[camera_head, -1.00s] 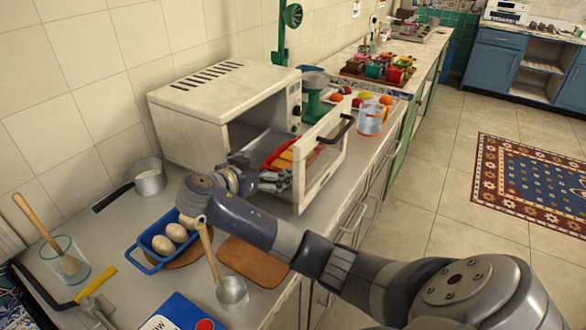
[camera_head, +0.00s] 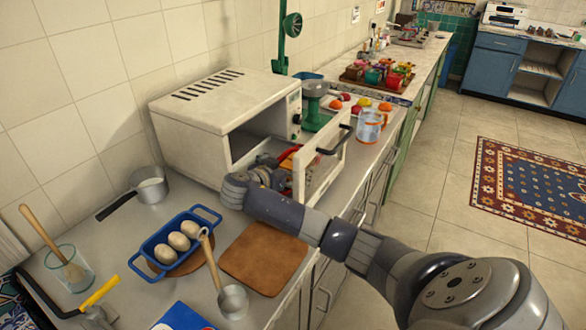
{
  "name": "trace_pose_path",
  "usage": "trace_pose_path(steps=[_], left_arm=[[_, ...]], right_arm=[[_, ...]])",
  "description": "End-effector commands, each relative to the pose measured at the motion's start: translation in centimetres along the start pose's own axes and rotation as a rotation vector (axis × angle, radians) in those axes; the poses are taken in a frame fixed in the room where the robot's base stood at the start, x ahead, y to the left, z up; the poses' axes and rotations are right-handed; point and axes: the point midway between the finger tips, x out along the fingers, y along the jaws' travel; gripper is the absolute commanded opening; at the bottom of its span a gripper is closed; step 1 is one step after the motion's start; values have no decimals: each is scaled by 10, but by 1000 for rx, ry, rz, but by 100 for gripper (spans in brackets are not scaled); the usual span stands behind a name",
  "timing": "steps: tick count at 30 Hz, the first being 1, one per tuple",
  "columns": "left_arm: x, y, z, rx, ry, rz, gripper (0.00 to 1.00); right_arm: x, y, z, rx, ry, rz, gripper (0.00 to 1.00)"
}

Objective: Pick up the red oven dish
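My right gripper (camera_head: 272,174) is at the oven opening, at or against the dish. Its fingers are mostly hidden, so I cannot tell whether they are closed on it. My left gripper is not in view.
A blue tray with eggs (camera_head: 160,240), a brown board (camera_head: 265,262) and a saucepan (camera_head: 150,184) are on the counter in front of the oven.

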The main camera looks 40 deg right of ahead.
Motion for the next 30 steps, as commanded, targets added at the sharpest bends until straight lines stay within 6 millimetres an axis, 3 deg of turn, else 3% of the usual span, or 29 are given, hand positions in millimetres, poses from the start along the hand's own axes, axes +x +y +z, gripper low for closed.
trace_pose_path(steps=[2,9,20,30], left_arm=[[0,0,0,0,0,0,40],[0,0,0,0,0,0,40],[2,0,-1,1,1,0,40],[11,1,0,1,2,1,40]], right_arm=[[0,0,0,0,0,0,100],[0,0,0,0,0,0,51],[-3,-1,-9,4,2,-1,51],[-25,-1,-69,8,2,-1,51]])
